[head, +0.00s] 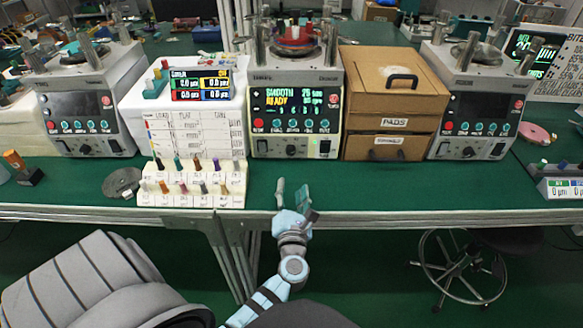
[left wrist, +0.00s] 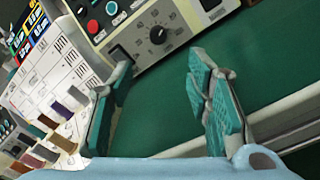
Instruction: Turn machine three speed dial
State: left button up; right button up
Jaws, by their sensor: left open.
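The middle lapping machine (head: 295,85) has a lit screen reading "SMOOTH READY" and a row of buttons. Its dark round dial (head: 291,150) is low on the front panel; the same dial with its printed scale shows in the left wrist view (left wrist: 157,35). I cannot read a number marking this as machine three. My left gripper (head: 292,194) is in front of this machine, over the bench's front edge. Its teal-padded fingers are apart and empty in the left wrist view (left wrist: 158,85), with the dial beyond them, apart from them. My right gripper is not in view.
A rack of coloured pegs (head: 192,190) and a grey disc (head: 122,182) stand left of the gripper. A cardboard drawer box (head: 392,105) is right of the machine. Similar machines stand left (head: 85,100) and right (head: 478,100). The green bench (head: 380,185) ahead and right is clear.

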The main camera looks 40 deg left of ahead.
aim_at(290, 153)
pick_arm(q)
jog(key=n, duration=0.2)
jog(key=n+b, duration=0.1)
jog(key=n, duration=0.1)
jog(key=shift+s+d+f, duration=0.1)
jog(key=shift+s+f, duration=0.25)
jog(key=shift+s+r+n, duration=0.1)
jog(key=shift+r+n, duration=0.05)
jog(key=shift+n, duration=1.05)
jog(key=shift+w+r+n, duration=0.2)
jog(key=shift+n, duration=0.2)
jog(key=b+x, duration=0.2)
jog(key=x, duration=1.2)
jog(key=shift+r, duration=0.1)
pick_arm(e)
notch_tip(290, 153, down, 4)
pick_arm(q)
jog(key=shift+c, duration=0.2)
